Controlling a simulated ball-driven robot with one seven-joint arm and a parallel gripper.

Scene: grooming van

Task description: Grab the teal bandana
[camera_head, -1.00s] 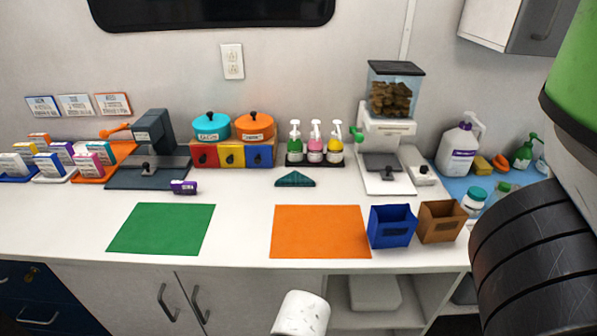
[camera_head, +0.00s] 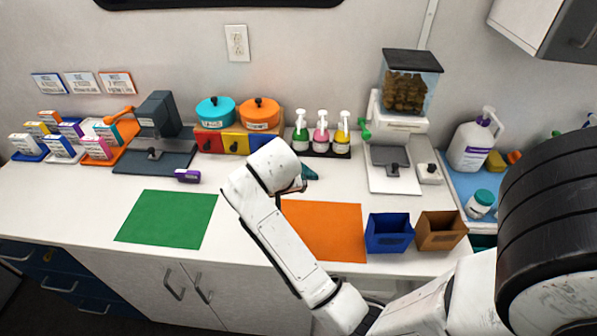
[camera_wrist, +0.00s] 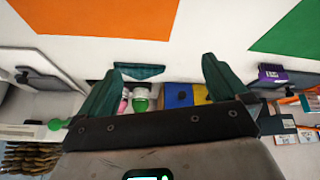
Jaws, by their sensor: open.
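The teal bandana (camera_head: 309,173), a small dark teal folded triangle, lies on the white counter in front of the pump bottles. In the head view my arm hides part of it. In the wrist view the bandana (camera_wrist: 139,71) shows whole, beyond my fingertips and between their lines, closer to the left finger. My gripper (camera_wrist: 162,68) is open and empty, its two dark green fingers spread wide. It appears above the counter, apart from the bandana. In the head view the gripper is mostly hidden behind my white wrist.
Pump bottles (camera_head: 321,138) stand behind the bandana, beside colored drawers (camera_head: 235,143) with two pots on top. A treat dispenser with a scale (camera_head: 398,168) stands to the right. An orange mat (camera_head: 335,225), green mat (camera_head: 167,219) and blue bin (camera_head: 389,234) lie nearer the front.

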